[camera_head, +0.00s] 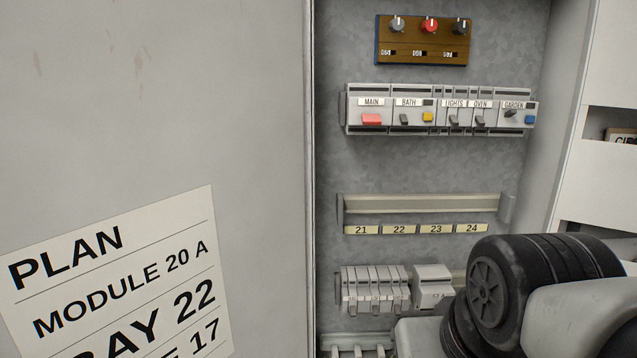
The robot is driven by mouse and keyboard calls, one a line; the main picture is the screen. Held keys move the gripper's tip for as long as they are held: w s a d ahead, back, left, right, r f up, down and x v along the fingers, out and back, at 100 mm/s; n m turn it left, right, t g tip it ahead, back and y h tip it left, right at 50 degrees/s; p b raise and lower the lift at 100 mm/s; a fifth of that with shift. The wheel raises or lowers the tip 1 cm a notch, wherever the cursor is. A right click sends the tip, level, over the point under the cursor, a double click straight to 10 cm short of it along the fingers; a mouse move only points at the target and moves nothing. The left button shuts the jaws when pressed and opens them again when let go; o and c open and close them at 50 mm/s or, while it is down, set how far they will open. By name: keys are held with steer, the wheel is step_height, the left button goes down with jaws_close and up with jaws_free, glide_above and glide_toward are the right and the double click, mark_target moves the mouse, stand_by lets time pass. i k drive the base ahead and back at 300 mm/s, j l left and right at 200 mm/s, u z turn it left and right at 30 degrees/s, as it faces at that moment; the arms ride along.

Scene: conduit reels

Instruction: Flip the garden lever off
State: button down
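The garden lever (511,113) is a small dark grey toggle on the breaker module labelled GARDEN (515,104), at the right end of the upper breaker row. It sits a little higher than the levers to its left and looks to point up or outward; its exact angle is too small to tell. A blue button (531,120) is just right of it. My gripper is not in view; nothing touches the lever.
Left of it are the OVEN (480,122), LIGHTS (454,120), BATH (404,119) and red MAIN (372,119) levers. Below is an empty rail (420,204). A cabinet door (150,120) fills the left. Dark wheel-like parts (490,290) block the lower right.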

mark_target(511, 113)
steer(key=z, duration=0.7)
steer(key=i+l+u, duration=0.1)
steer(key=i, duration=0.1)
